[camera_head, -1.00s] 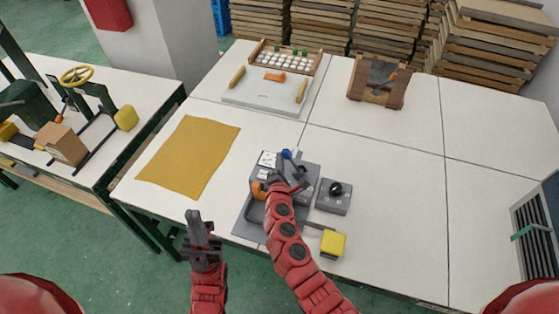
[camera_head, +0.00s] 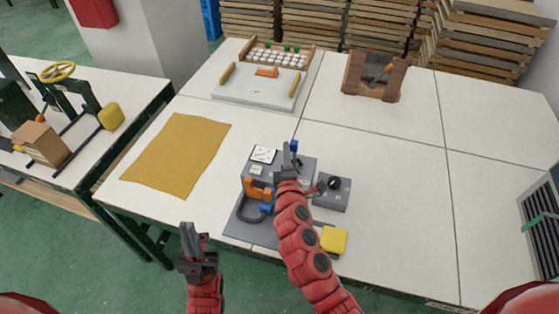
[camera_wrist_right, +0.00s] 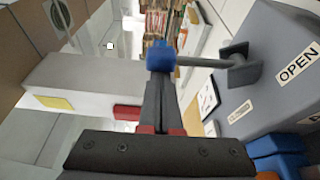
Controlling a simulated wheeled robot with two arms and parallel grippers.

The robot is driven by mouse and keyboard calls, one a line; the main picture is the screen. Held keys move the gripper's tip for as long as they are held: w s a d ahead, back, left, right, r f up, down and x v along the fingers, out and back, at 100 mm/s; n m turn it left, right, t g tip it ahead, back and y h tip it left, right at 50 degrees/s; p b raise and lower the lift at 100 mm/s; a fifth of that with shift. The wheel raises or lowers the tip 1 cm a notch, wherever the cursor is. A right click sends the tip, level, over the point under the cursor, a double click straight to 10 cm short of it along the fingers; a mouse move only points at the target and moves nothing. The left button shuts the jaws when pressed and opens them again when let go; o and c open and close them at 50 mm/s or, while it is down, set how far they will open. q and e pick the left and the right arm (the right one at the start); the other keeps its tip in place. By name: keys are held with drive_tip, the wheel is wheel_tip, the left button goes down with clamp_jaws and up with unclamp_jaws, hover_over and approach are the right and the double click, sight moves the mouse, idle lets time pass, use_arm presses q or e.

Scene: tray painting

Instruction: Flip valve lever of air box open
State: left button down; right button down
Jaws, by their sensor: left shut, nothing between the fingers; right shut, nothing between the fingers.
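The grey air box (camera_head: 307,166) stands at the front middle of the table and also fills the right side of the right wrist view (camera_wrist_right: 258,95), with an OPEN label (camera_wrist_right: 298,63). The valve lever has a grey rod (camera_wrist_right: 200,62) and a blue tip (camera_wrist_right: 160,56), and this tip also shows in the head view (camera_head: 294,145). My right gripper (camera_head: 290,158) is shut, with its fingers (camera_wrist_right: 160,95) right by the blue tip; whether they touch cannot be told. My left gripper (camera_head: 190,240) is shut and empty, off the table's front edge.
A yellow cloth (camera_head: 177,155) lies to the left. The table's right half is mostly clear.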

drive_tip(key=shift+s+d+f+m+t+h+b, duration=0.15)
drive_tip(key=shift+s+d+m+t+b, duration=0.2)
drive_tip(key=shift+d+m+b, duration=1.2)
drive_tip(key=shift+s+d+m+t+h+b, duration=0.35)
drive_tip(key=shift+m+b, duration=0.5)
drive_tip(key=shift+b, duration=1.65)
drive_tip(key=shift+s+d+f+m+t+b, duration=0.15)
drive_tip(key=shift+d+m+t+b, duration=0.25)
drive_tip(key=shift+d+m+b, duration=1.1)
drive_tip(key=shift+a+r+n+b, duration=0.1)
drive_tip(key=shift+a+n+b, duration=0.2)
drive_tip(key=shift+a+b, duration=0.3)
drive_tip(key=shift+a, duration=0.1)
